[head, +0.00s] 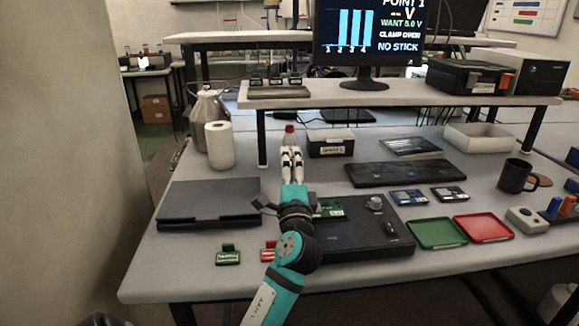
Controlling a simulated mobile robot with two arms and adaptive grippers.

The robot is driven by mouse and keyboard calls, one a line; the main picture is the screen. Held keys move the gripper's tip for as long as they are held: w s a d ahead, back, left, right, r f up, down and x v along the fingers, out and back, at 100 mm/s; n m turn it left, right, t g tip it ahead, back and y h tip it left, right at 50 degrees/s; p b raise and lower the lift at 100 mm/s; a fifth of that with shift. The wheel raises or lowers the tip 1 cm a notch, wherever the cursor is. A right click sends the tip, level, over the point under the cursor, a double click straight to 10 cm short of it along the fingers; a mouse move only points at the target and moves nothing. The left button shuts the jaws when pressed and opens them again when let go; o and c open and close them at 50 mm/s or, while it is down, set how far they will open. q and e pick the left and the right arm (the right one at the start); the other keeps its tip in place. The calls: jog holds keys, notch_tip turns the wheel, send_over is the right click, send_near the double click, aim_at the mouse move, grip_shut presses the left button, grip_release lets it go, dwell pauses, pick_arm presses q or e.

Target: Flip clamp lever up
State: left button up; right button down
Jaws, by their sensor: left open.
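A flat black fixture (345,240) lies at the table's front middle. A green circuit board (330,208) sits on it, partly hidden by my arm. A silver round part (375,203) and a small dark lever-like part (390,229) are on its right side. I cannot tell for sure which part is the clamp lever or how it stands. My left gripper (291,151), teal with pale fingers, is open with its fingers a narrow gap apart. It points away from me, beyond the fixture's back edge, and appears empty. My right gripper is not in view.
A red-capped bottle (289,134) stands just past the left fingertips. A black box (331,143), keyboard (405,173) and closed laptop (209,203) are nearby. Green (436,233) and red (483,227) trays lie right of the fixture. A monitor (361,65) stands on the shelf behind.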

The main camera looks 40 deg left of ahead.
pick_arm(q)
jog(key=v, duration=1.2)
dwell(0.4)
